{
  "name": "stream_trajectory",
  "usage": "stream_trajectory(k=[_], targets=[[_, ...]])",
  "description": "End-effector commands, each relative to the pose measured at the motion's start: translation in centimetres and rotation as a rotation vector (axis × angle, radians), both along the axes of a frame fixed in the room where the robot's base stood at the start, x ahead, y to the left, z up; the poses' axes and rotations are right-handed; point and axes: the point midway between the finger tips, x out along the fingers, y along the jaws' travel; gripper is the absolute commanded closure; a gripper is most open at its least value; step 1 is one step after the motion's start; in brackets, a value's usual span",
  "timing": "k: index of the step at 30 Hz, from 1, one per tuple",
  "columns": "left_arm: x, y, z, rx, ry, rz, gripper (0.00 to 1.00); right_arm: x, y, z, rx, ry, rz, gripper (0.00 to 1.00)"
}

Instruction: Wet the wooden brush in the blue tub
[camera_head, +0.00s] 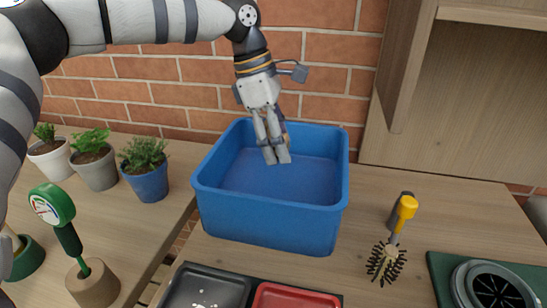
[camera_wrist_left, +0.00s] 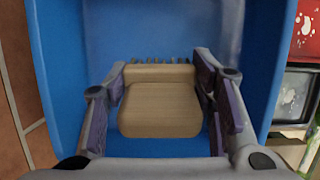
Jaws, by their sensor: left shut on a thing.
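The blue tub (camera_head: 270,222) stands on the wooden counter, open at the top. My left gripper (camera_head: 277,156) points down into the tub from above, its fingers inside the rim. In the left wrist view my left gripper (camera_wrist_left: 160,105) is shut on the wooden brush (camera_wrist_left: 160,112). A fringe of dark bristles shows at the brush's far edge, with the tub's blue inside (camera_wrist_left: 150,35) behind it. The fingers hide the brush in the head view. I cannot tell whether the bristles touch the tub floor, and no water can be made out. My right gripper is not in view.
A yellow-and-grey handled round brush (camera_head: 388,250) is right of the tub. A grey tray (camera_head: 205,290) and a red tray (camera_head: 292,298) sit in front. Potted plants (camera_head: 146,182) stand left, near a green dial gauge (camera_head: 52,206). A green block with a dark round opening (camera_head: 490,285) is front right.

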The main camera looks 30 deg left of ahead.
Motion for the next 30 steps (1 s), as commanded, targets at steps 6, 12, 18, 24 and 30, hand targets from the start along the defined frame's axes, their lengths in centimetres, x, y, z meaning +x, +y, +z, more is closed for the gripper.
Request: stream_trajectory(k=[6, 12, 18, 24, 30], targets=[[0.0, -0.1, 2.5, 0.0, -0.005, -0.002, 0.72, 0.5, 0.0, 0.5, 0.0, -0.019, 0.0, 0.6], [0.0, 0.0, 4.5, 0.0, -0.004, -0.001, 0.72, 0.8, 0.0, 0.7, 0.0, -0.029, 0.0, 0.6], [0.0, -0.1, 5.4, -0.001, -0.001, -0.002, 0.72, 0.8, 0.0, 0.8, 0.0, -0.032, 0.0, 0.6], [0.0, 0.0, 5.3, 0.0, 0.001, -0.001, 0.72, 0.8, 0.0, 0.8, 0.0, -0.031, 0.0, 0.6], [0.0, 0.0, 5.3, 0.0, 0.001, -0.001, 0.72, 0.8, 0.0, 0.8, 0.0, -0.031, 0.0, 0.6]])
